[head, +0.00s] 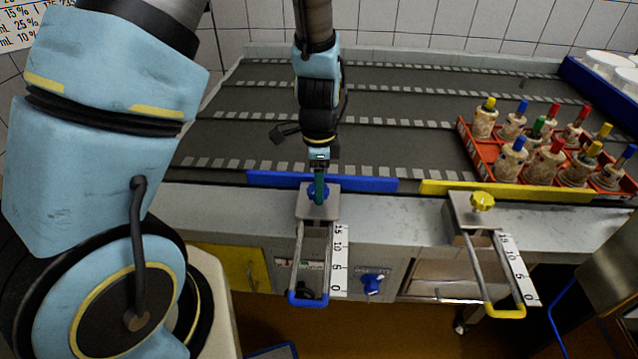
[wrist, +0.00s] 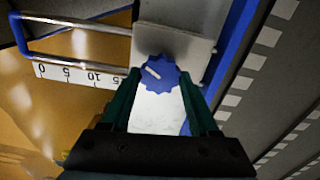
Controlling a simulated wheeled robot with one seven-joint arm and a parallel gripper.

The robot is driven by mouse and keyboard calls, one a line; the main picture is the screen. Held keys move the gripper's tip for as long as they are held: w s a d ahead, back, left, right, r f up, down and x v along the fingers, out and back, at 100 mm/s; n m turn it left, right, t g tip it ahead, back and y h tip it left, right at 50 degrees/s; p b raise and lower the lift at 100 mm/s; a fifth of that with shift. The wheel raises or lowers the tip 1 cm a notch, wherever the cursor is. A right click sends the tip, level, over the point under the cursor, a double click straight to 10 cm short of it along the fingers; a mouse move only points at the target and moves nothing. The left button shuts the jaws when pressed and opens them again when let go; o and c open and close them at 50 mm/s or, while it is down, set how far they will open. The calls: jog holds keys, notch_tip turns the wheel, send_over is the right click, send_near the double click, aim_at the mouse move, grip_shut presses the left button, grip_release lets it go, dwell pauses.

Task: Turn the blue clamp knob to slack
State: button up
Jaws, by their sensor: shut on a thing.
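The blue clamp knob (head: 318,192) sits on a grey metal plate (head: 308,211) at the table's front edge, in front of the blue bar (head: 375,184). In the wrist view the knob (wrist: 160,74) is a scalloped blue disc with a pale line mark slanting across it. My gripper (head: 319,188) reaches down onto the knob from above. In the wrist view its two green fingers (wrist: 160,86) stand on either side of the knob, shut on it. The finger tips partly hide the knob's sides.
A blue-ended slide with a scale (head: 338,262) hangs below the knob. Another blue knob (head: 371,284) is on the front panel.

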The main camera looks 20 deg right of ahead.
jog(key=shift+c, duration=0.5)
jog(key=shift+n, duration=0.3)
jog(key=n, duration=0.4)
jog(key=shift+w+n, duration=0.1)
jog(key=shift+n, duration=0.2)
jog(key=n+p, duration=0.1)
jog(key=n, duration=0.5)
jog(key=shift+r, duration=0.1)
jog(key=n+p, duration=0.1)
jog(key=n, duration=0.5)
jog(key=shift+w+n, duration=0.1)
jog(key=shift+n, duration=0.3)
jog(key=n+p, duration=0.2)
jog(key=n, duration=0.4)
